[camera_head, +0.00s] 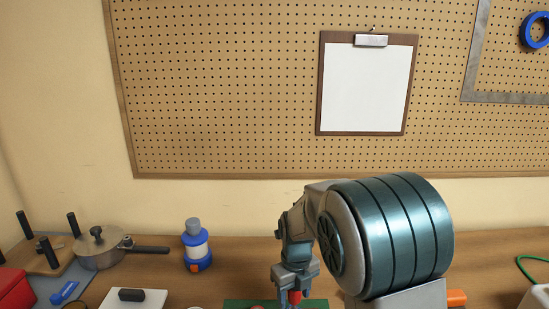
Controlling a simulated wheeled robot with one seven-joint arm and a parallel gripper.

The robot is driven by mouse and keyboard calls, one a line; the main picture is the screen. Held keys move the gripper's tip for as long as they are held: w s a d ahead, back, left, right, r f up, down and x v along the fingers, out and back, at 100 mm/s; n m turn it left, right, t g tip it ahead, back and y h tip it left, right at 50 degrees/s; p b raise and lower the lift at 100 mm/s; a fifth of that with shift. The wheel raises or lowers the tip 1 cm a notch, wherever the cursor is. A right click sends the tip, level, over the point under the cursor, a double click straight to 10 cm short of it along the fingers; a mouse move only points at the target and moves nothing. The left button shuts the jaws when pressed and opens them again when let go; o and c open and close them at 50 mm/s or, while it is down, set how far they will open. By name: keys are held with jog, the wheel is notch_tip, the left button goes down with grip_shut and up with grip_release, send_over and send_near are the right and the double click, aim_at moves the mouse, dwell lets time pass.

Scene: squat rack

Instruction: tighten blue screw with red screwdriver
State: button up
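My gripper (294,296) points down over the table at the bottom centre, its tips close to the picture's lower edge. A red piece, possibly the red screwdriver's handle (294,298), shows between its fingers. I cannot tell whether the fingers are closed on it. Its lower part is cut off by the picture's edge. Another small red thing (257,307) shows to the left at the lower edge, too cut off to identify. I cannot make out the blue screw.
A green mat (236,303) lies under the gripper. On the left are a blue-and-white bottle (196,250), a pot (99,248), a white block (134,299) and a red box (14,291). A pegboard (220,90) with a clipboard (366,90) hangs behind. My arm hides table on the right.

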jog(key=shift+r, duration=0.1)
notch_tip(320, 180, up, 7)
jog(key=p, duration=0.6)
dwell(0.3)
jog(key=shift+s+d+n, duration=0.1)
jog(key=shift+n, duration=0.2)
jog(key=s+d+r+n+t+b, duration=0.1)
jog(key=s+d+r+n, duration=0.1)
jog(key=s+n, duration=0.4)
jog(key=s+d+r+n+t+b, duration=0.1)
jog(key=s+d+r+n, duration=0.2)
jog(key=s+n, duration=0.4)
jog(key=s+d+r+n+t+b, duration=0.1)
jog(key=s+d+r+n, duration=0.2)
jog(key=n, duration=1.3)
jog(key=shift+s+d+n+t, duration=0.35)
jog(key=shift+s+d, duration=0.6)
jog(key=shift+s, duration=1)
